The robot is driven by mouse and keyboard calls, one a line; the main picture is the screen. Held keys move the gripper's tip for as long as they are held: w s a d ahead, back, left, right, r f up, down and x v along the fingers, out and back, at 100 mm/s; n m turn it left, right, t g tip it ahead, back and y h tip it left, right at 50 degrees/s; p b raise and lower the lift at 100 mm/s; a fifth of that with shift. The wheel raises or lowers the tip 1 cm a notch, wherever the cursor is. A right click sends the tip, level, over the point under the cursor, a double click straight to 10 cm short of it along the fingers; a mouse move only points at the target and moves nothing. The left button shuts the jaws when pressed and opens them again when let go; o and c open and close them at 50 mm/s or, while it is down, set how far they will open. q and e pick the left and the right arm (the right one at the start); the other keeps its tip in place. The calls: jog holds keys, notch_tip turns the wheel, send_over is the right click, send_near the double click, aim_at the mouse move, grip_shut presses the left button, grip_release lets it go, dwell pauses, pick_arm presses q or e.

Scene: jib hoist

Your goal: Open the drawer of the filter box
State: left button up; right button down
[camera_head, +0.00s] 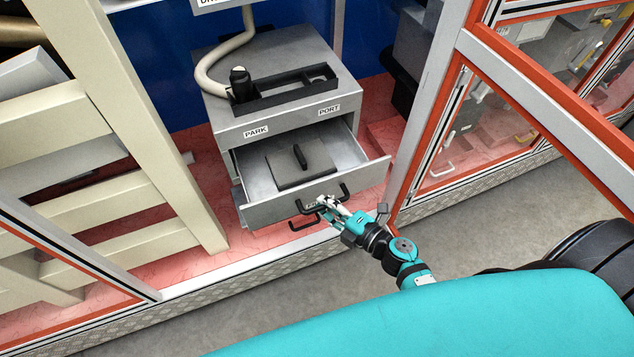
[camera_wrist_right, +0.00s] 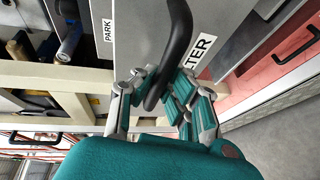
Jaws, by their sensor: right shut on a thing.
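The grey filter box (camera_head: 236,128) stands in the middle of the head view, with labels PARK and PORT on its upper front. Its drawer (camera_head: 262,211) is pulled out toward me. A flat grey lid or plate (camera_head: 285,172) with a black grip lies inside. My right gripper (camera_head: 327,205) is at the middle of the drawer front, shut on the black drawer handle (camera_wrist_right: 180,35), which passes between its fingers in the wrist view. A label (camera_wrist_right: 197,52) on the drawer front, partly hidden, ends in "LTER". My left gripper is out of view.
A black tray (camera_head: 283,100) and a hose (camera_head: 213,62) are on top of the box. Another black handle (camera_head: 305,225) shows below the drawer front. A cream slatted frame (camera_head: 135,110) stands left, and an orange-edged glazed door (camera_head: 450,140) stands right. Grey floor (camera_head: 270,300) is in front.

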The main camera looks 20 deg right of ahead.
jog(key=s, duration=0.8)
jog(key=shift+d, duration=0.15)
jog(key=shift+r, duration=0.1)
jog(key=c, duration=1.3)
grip_release()
jog(key=shift+c, duration=0.2)
jog(key=v, duration=1.2)
